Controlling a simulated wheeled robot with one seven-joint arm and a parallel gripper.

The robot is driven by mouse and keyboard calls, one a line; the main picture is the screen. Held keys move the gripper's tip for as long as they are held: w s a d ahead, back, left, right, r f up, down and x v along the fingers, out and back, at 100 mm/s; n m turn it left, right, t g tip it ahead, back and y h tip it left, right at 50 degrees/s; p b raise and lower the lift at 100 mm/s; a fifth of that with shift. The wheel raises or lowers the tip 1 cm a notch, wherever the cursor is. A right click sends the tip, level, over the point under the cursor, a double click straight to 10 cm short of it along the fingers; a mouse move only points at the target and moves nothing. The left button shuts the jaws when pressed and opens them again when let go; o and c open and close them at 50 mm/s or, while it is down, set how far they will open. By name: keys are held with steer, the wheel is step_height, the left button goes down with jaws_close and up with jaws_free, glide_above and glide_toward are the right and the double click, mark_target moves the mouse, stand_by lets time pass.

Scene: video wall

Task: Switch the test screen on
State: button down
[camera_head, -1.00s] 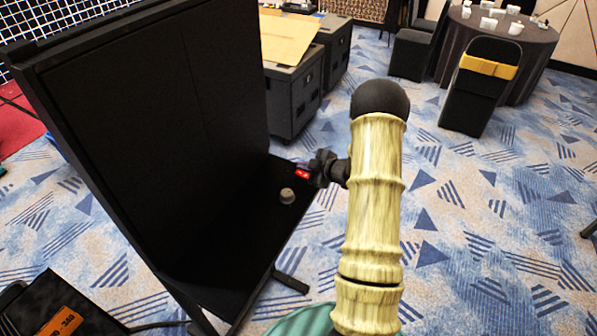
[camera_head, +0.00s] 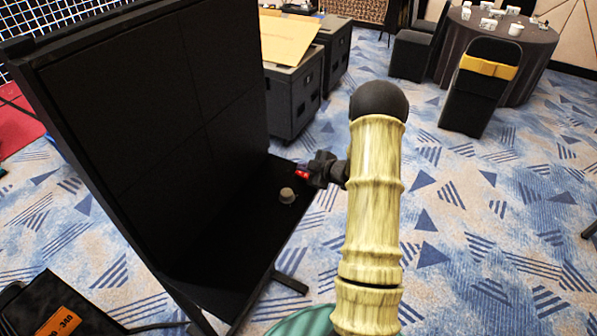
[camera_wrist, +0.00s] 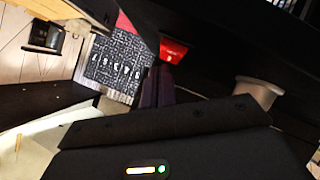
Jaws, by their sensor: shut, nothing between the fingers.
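The test screen (camera_head: 150,120) is a tall black panel on a stand at the left of the head view; its face is dark, with faint seams. A red rocker switch (camera_head: 302,174) sits on the black shelf at its foot. It also shows in the wrist view (camera_wrist: 173,52). My gripper (camera_head: 318,172) is shut and empty, its tip right at the switch; I cannot tell whether it touches. In the wrist view the dark fingers (camera_wrist: 156,86) point at the switch from below, and part of the switch may be hidden by them.
A beige knob (camera_head: 287,195) stands on the shelf close to the switch; it also shows in the wrist view (camera_wrist: 258,92). Dark cases (camera_head: 292,95) stand behind the screen. A chair and round table are far right. The carpet at right is open.

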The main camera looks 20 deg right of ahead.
steer(key=shift+w+a+f+b, duration=0.1)
steer(key=shift+f+b, duration=0.2)
steer(key=shift+f, duration=0.1)
stand_by(0.3)
steer(key=shift+s+d+r+p, duration=0.1)
steer(key=shift+r+p, duration=0.15)
steer(key=shift+r, duration=0.2)
steer(key=shift+s+d+r+p, duration=0.1)
steer(key=shift+r+p, duration=0.15)
steer(key=shift+r, duration=0.15)
steer(key=shift+s+d+r+p, duration=0.2)
steer(key=shift+r+p, duration=0.35)
steer(key=shift+r, duration=0.25)
steer(key=shift+s+d+r+p, duration=0.1)
steer(key=shift+s+r+p, duration=0.1)
steer(key=shift+r+p, duration=0.45)
steer(key=shift+s+d+r+p, duration=0.2)
steer(key=shift+r+p, duration=0.25)
steer(key=shift+r, duration=0.45)
